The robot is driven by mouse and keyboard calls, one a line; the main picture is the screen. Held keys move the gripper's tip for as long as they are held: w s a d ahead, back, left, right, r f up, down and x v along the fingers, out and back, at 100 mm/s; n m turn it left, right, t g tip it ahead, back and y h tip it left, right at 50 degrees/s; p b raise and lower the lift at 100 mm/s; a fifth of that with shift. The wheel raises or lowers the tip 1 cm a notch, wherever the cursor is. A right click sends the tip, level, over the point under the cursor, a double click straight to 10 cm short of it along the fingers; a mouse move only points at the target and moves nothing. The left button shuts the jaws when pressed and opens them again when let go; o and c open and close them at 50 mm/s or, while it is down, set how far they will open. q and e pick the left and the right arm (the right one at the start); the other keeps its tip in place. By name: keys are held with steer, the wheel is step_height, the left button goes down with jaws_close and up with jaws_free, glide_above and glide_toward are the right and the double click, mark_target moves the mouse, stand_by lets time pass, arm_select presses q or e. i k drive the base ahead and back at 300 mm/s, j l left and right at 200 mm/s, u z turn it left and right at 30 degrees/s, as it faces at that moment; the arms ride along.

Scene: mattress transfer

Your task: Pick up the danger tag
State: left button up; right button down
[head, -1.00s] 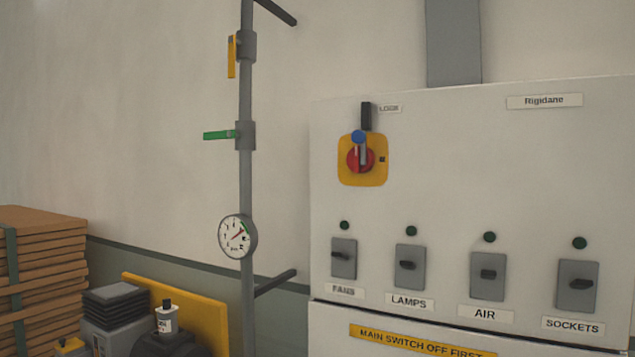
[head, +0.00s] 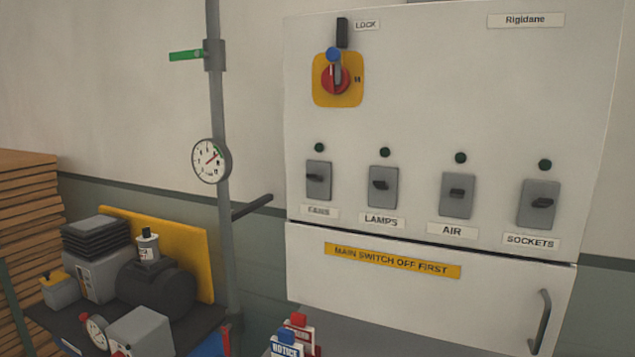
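At the bottom edge of the head view, two small upright tags stand close together on a grey surface. The front one is a white and blue tag (head: 285,349) that reads NOTICE. Just behind it and to its right is a red and white tag (head: 302,331), probably the danger tag; its wording is too small and partly hidden to read. The lower part of the front tag is cut off by the picture edge. Neither of my grippers is in view.
A white switch cabinet (head: 430,110) with a red and yellow main switch (head: 336,80) fills the right. A vertical grey pipe (head: 217,110) with a gauge (head: 211,160) stands left of it. A dark compressor (head: 155,292) and stacked boards (head: 28,215) are at lower left.

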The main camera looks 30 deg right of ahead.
mark_target(304, 335)
steer(key=i+j, duration=0.6)
steer(key=i+z, duration=0.15)
steer(key=z, duration=1.25)
steer(key=k+j, duration=0.05)
